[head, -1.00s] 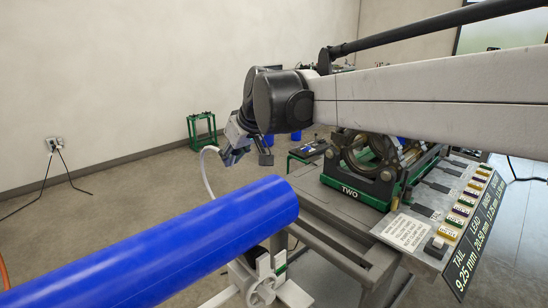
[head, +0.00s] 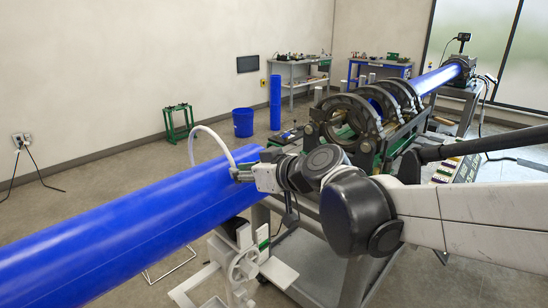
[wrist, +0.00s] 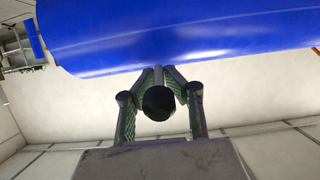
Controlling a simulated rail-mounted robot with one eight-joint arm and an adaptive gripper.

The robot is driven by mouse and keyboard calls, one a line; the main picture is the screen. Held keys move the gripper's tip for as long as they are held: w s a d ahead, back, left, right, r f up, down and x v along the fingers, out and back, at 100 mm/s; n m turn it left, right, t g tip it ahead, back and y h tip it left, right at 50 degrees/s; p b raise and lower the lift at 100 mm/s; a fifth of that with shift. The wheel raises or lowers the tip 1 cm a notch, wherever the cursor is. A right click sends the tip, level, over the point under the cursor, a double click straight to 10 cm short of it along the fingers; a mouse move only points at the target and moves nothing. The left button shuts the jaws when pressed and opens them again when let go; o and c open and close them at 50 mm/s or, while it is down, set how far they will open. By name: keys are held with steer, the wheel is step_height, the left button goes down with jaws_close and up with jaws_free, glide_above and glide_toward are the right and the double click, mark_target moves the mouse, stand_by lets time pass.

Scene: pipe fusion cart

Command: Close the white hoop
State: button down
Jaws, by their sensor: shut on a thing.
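The white hoop (head: 207,130) is a thin curved bar standing up from the far side of the blue pipe (head: 110,224). It arches over the pipe's top near the pipe's right end. My gripper (head: 239,173) is at the hoop's near end, above the pipe's end, and is shut on it. In the wrist view, my fingers (wrist: 158,76) close around a short grey stem below the blue pipe (wrist: 190,30), with a round black knob (wrist: 158,103) in front. The hoop's arc is not clear there, and its far foot is hidden behind the pipe.
A white pipe stand (head: 243,266) with a wheel is under the pipe's end. The fusion cart's dark ring clamps (head: 350,117) stand to the right, behind my arm. A blue bucket (head: 243,122) and green frame (head: 179,121) stand on the floor behind. The air above the pipe is free.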

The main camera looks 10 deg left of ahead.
steer(key=d+f+b, duration=0.1)
steer(key=f, duration=0.1)
steer(key=s+d+f+b, duration=0.1)
steer(key=f, duration=0.2)
steer(key=s+f+b, duration=0.1)
steer(key=f, duration=0.1)
steer(key=shift+d+f+b, duration=0.35)
steer(key=shift+d+f, duration=0.05)
steer(key=shift+s+d+f+b, duration=0.15)
steer(key=shift+f+b, duration=0.1)
steer(key=shift+f, duration=0.3)
steer(key=shift+s+d+f+b, duration=0.1)
steer(key=shift+f+b, duration=0.15)
steer(key=shift+f, duration=0.25)
steer(key=c, duration=1.9)
jaws_free()
steer(key=shift+w, duration=0.1)
steer(key=shift+o, duration=0.6)
steer(key=shift+a, duration=0.1)
steer(key=shift+r, duration=0.1)
steer(key=v, duration=1.2)
